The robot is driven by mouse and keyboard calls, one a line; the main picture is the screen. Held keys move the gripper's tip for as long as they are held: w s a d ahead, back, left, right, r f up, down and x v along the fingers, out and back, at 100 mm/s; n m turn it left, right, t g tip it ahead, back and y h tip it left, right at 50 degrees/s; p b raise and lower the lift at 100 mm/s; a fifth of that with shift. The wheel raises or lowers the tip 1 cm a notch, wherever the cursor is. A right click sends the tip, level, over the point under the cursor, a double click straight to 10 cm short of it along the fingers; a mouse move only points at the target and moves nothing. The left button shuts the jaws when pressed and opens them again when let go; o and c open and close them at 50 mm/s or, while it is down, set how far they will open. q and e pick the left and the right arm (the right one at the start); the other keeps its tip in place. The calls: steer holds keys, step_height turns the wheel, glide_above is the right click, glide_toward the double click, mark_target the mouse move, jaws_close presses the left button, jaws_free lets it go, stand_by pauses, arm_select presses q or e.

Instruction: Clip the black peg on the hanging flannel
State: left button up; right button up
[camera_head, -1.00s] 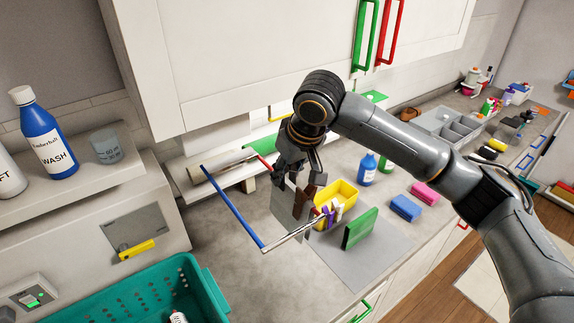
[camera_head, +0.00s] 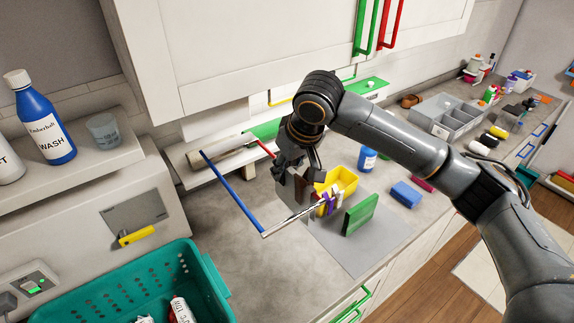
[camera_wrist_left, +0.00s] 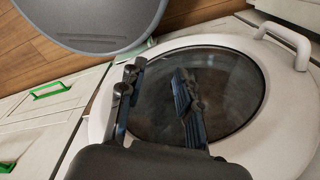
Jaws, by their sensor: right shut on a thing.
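My right gripper (camera_head: 301,179) is at the airer, by the grey hanging flannel (camera_head: 284,188). It is shut on a small dark thing, apparently the black peg, which the dark fingers mostly hide. I cannot tell whether the peg touches the flannel. The flannel hangs at the airer rail (camera_head: 290,222), partly covered by the gripper. A brown piece (camera_head: 302,192) shows beside it. Purple and white pegs (camera_head: 329,205) show just right of the gripper, by a yellow tub (camera_head: 347,180). My left gripper (camera_wrist_left: 158,105) is open and empty above a round appliance door (camera_wrist_left: 215,90).
A blue airer bar (camera_head: 231,192) reaches out left of the gripper. A green block (camera_head: 361,214) stands close on the right, with a blue sponge (camera_head: 406,194) beyond. A teal basket (camera_head: 208,285) is at lower left. The counter between basket and airer is clear.

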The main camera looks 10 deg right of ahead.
steer(key=o, duration=0.8)
steer(key=shift+o, duration=0.2)
